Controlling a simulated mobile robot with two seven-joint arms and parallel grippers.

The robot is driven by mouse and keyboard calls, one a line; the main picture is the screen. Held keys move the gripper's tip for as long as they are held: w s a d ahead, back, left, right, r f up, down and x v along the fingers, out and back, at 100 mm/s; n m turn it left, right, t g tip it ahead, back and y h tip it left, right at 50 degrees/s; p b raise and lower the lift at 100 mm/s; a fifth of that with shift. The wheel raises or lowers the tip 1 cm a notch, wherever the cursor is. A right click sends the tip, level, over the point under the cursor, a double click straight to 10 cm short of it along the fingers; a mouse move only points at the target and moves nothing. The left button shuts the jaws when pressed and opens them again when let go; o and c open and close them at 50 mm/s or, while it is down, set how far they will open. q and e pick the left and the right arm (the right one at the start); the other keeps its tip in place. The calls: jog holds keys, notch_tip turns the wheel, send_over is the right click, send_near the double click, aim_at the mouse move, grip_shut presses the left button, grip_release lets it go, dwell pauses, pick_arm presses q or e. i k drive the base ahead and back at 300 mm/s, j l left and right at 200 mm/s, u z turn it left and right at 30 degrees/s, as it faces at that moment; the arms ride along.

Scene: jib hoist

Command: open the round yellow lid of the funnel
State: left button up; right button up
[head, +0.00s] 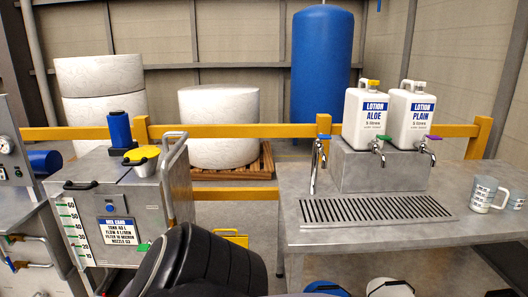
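The round yellow lid (141,154) lies over the mouth of the small grey funnel (146,168) on top of the steel tank (123,200) at the left. It looks closed and slightly tilted, with a small dark part at its left edge. Neither of my grippers shows in the head view. A large dark ribbed shape fills the bottom middle, below and right of the tank, and hides part of the floor; I cannot tell whether it is part of me.
A blue block (119,129) stands behind the lid, and a curved metal handle (172,145) rises just right of it. A yellow rail (265,131) runs behind. At right, a metal table (390,238) holds two lotion jugs with taps, and mugs.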

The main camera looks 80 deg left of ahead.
aim_at(142, 154)
jog(key=u, duration=3.45)
